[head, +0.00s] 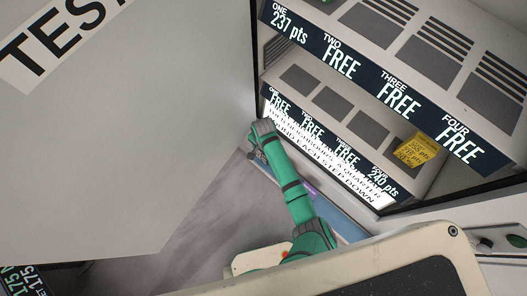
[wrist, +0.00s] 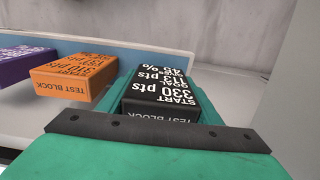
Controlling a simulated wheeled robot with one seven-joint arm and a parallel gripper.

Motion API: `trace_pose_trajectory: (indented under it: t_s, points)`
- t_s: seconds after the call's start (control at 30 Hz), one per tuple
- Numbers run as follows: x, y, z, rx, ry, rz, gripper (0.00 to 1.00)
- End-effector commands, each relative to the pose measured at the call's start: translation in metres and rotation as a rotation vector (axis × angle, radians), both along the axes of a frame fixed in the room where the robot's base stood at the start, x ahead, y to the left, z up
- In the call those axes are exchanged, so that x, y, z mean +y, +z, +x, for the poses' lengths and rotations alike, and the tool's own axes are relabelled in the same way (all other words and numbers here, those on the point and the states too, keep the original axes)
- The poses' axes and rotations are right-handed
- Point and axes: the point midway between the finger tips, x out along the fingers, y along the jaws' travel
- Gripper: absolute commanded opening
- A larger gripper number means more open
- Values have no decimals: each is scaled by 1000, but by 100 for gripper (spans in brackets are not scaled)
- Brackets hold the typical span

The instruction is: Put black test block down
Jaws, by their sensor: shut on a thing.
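The black test block (wrist: 160,92) is between the green fingers of my gripper in the wrist view, with white print on its top and "TEST BLOCK" on its near side. My gripper (head: 257,150) is shut on it. In the head view my green arm reaches up the middle, its end beside the grey panel's edge and the lower left of the shelf unit. The block cannot be made out there. Whether it touches a surface beneath is hidden.
An orange test block (wrist: 75,75) and a purple block (wrist: 16,67) stand left of my gripper by a pale blue strip. A large grey panel (head: 140,140) fills the left.

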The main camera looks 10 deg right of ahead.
Motion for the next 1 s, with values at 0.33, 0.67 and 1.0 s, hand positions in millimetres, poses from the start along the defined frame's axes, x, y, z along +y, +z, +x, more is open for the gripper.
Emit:
trace_pose_trajectory:
  t_s: [0.33, 0.67, 1.0]
  points:
    - [-1, -33, 4, -1, 0, 0, 16]
    - [0, -35, 4, -2, -1, 1, 16]
    - [-1, -37, 4, -1, -1, 0, 77]
